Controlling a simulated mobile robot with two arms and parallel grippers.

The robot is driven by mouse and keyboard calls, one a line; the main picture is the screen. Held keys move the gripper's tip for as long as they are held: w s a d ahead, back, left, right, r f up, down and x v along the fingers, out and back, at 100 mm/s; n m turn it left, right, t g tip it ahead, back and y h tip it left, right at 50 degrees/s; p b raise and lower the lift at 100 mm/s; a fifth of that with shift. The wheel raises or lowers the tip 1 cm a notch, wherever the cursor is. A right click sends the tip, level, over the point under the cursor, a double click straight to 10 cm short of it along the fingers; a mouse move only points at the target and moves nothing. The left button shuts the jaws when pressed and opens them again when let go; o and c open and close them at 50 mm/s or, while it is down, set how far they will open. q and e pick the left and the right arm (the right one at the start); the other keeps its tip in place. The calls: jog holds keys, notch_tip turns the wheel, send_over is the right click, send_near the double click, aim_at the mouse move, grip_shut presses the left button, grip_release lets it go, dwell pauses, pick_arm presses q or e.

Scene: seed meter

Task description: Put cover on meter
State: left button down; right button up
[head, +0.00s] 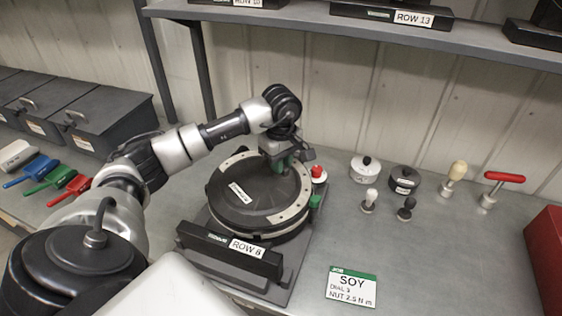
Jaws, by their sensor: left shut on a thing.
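The meter (235,276) stands on the bench in front of me on a dark base with a ROW 8 label. The round black cover (240,200), with a pale curved strip along part of its rim and a small white label, lies over the meter's round body. I cannot tell whether it is fully seated. My left gripper (284,163) comes down from above at the cover's far right edge. It is shut, apparently on a part of the cover there; a green piece shows at its fingers, and the grip is partly hidden. My right gripper is out of view.
A red knob (318,173) and a green knob (314,201) sit right of the meter. Several small knobbed tools and a red T-handle (504,178) stand at right. A SOY card (352,288) lies in front. Grey bins (100,121) stand left; a shelf (330,30) runs above.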

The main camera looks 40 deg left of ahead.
pick_arm(q)
jog(key=c, duration=1)
grip_release()
jog(key=shift+c, duration=0.3)
jog(key=shift+r, duration=0.15)
notch_tip(320, 180, up, 9)
jog(key=p, duration=0.5)
jog(key=shift+r, duration=0.15)
jog(key=shift+s, duration=0.1)
